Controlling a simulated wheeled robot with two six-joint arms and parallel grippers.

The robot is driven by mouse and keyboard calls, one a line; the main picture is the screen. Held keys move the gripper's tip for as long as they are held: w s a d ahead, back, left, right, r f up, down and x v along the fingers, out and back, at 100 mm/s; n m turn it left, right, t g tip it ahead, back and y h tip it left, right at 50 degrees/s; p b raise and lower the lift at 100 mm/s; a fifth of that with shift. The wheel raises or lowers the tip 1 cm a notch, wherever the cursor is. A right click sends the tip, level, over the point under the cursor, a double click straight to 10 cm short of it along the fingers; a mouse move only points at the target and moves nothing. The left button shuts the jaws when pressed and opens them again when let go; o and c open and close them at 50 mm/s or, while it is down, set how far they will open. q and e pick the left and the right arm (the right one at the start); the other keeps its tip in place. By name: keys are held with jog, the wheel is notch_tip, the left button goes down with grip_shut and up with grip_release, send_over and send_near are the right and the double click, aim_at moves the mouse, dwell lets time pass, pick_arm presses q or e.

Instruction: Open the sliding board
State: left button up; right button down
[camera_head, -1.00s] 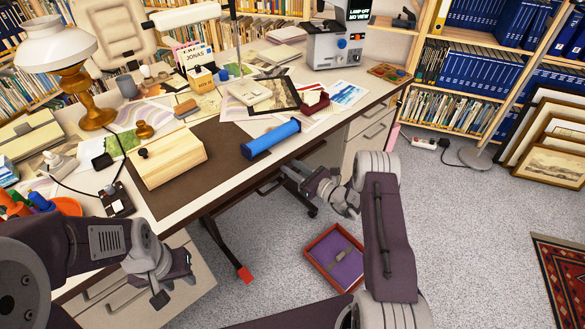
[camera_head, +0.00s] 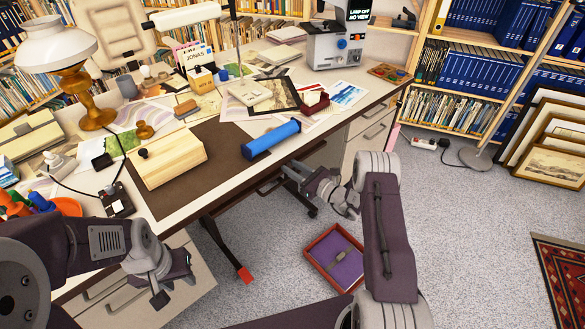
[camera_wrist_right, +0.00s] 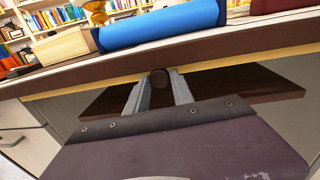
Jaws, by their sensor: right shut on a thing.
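The sliding board (camera_wrist_right: 235,84) is a dark brown panel under the desk's front edge in the right wrist view. Its round dark knob (camera_wrist_right: 158,79) sits between the two fingers of my right gripper (camera_wrist_right: 158,90), which is shut on it. In the head view my right gripper (camera_head: 287,176) is at the desk's front edge, partly hidden by the arm, and the board is mostly hidden under the desktop. My left gripper (camera_head: 172,287) hangs in front of the desk at lower left, away from the board. Its finger gap is unclear.
A blue cylinder (camera_head: 271,137) lies near the desk edge above the board. A wooden box (camera_head: 166,160) stands to its left. A red tray with purple lining (camera_head: 335,257) lies on the floor below my right arm.

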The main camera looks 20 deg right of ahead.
dwell(0.6)
